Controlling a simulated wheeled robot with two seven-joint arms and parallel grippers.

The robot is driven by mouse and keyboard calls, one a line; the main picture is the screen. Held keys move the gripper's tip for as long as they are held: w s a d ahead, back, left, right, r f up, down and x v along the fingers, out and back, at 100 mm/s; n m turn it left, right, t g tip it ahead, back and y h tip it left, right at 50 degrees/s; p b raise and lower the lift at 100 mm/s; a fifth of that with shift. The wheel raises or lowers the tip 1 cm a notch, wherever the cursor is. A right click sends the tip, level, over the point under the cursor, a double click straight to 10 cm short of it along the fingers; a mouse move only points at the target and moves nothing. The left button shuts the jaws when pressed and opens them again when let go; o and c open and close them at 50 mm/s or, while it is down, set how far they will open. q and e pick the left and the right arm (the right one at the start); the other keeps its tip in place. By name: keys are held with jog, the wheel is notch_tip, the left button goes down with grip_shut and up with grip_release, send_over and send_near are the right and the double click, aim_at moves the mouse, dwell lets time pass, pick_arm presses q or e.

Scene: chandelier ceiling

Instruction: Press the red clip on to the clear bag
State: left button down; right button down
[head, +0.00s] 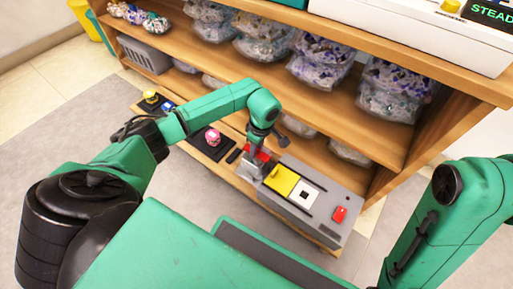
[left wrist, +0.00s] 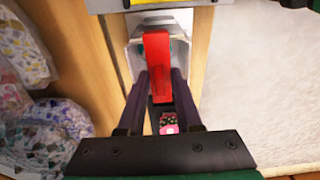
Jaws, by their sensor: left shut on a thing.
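My left gripper (head: 256,166) reaches down to the lowest shelf board, at the left end of a grey panel. In the left wrist view its two dark fingers (left wrist: 158,85) are shut on a long red piece, which looks like the red clip (left wrist: 156,58). The clip's red also shows beside the gripper in the head view (head: 262,153). A pale grey holder (left wrist: 181,50) surrounds the clip's far end; whether they touch is unclear. Several clear bags with coloured bits (head: 321,66) lie on the shelves, and some show in the left wrist view (left wrist: 45,130). My right gripper is outside the head view.
The grey panel (head: 325,202) carries a yellow plate (head: 281,180), a white square and a red button (head: 340,214). Left of the gripper, a pink knob (head: 212,137) sits on a black base. The wooden shelf boards (head: 380,133) overhang behind. A grey basket (head: 145,54) stands far left.

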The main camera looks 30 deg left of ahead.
pick_arm(q)
jog(key=shift+f, duration=0.15)
jog(key=c, duration=0.5)
grip_release()
jog(key=shift+c, duration=1.3)
